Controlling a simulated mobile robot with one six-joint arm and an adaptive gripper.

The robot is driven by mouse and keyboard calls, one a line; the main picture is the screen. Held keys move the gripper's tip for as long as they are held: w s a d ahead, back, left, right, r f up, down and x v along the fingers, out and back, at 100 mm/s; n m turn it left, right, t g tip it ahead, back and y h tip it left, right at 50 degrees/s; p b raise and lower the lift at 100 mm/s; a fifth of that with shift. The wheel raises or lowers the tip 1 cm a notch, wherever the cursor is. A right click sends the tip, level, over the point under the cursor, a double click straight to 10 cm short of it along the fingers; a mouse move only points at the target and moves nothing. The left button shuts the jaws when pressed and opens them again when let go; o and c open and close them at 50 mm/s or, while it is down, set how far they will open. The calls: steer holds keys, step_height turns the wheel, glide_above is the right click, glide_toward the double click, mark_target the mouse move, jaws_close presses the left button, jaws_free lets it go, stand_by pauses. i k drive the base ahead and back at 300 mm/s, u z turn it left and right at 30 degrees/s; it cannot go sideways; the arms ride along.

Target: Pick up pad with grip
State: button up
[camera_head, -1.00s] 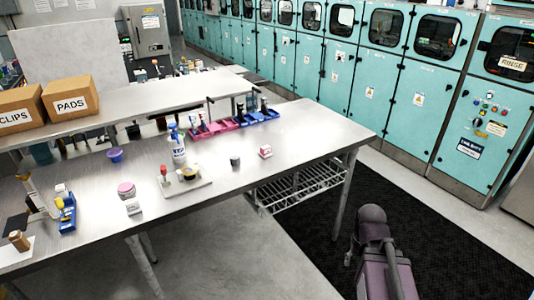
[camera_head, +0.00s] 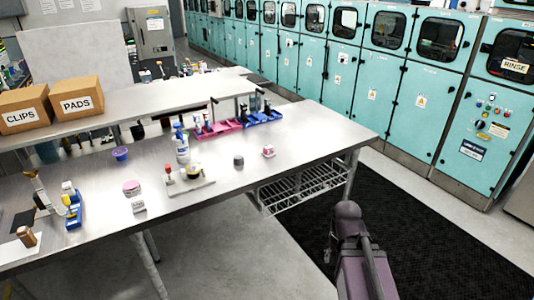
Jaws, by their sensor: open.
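Several small items on the steel table (camera_head: 220,196) could be the pad with grip; I cannot tell which from here. A pink round piece (camera_head: 131,187) lies at the front middle. A small pink and white block (camera_head: 268,151) sits toward the right end. A small grey round piece (camera_head: 239,160) stands left of that block. A yellowish round piece with a dark rim (camera_head: 193,171) sits on a light plate (camera_head: 190,186) beside a red-topped piece (camera_head: 169,172). My arm shows at the lower right, off the table, but my gripper cannot be made out.
A raised shelf carries boxes labelled CLIPS (camera_head: 24,108) and PADS (camera_head: 76,97). A spray bottle (camera_head: 182,147), pink and blue bins (camera_head: 262,117) and a blue holder (camera_head: 74,214) stand on the table. A wire rack (camera_head: 300,187) hangs below its right end. Black matting (camera_head: 425,240) covers the floor.

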mark_target(268, 151)
steer(key=i, duration=1)
